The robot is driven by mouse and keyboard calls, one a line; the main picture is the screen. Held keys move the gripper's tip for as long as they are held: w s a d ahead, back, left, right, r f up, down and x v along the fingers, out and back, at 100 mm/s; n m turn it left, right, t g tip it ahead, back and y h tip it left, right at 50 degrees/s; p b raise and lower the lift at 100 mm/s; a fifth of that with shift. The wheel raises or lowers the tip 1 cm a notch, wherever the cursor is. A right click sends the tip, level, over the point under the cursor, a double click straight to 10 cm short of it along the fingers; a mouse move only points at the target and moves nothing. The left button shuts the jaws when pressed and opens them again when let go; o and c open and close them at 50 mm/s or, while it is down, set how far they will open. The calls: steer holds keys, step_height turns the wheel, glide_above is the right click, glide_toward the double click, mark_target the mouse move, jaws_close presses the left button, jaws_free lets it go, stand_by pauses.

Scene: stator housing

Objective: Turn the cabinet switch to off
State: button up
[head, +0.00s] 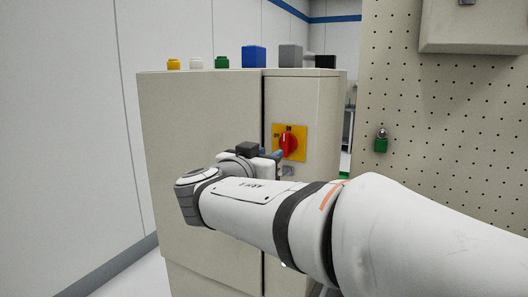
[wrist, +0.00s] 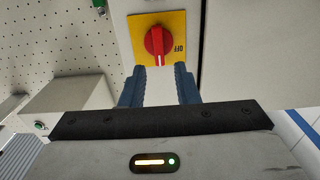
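The cabinet switch is a red rotary knob (head: 288,145) on a yellow plate (head: 302,132), on the front of the beige cabinet (head: 195,115). In the wrist view the red knob (wrist: 158,41) has a white mark at its lower end, pointing toward my gripper. The fingertips are just short of the knob in the picture; no contact is visible. In the head view my gripper (head: 277,156) is partly hidden by my arm.
Yellow (head: 173,63), white (head: 196,63) and green (head: 222,62) pieces, a blue box (head: 254,56), a grey box (head: 290,56) and a black box (head: 325,61) stand on the cabinet. A green padlock (head: 381,145) hangs on the pegboard (head: 430,120) at right.

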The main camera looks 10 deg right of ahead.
mark_target(284, 146)
steer(key=shift+p+x, duration=3.4)
steer(key=shift+x, duration=0.1)
steer(key=shift+f+b, duration=0.1)
steer(key=shift+b, duration=0.25)
steer(key=shift+w+d+b, duration=0.1)
steer(key=shift+d+b, duration=0.1)
steer(key=shift+b, duration=0.75)
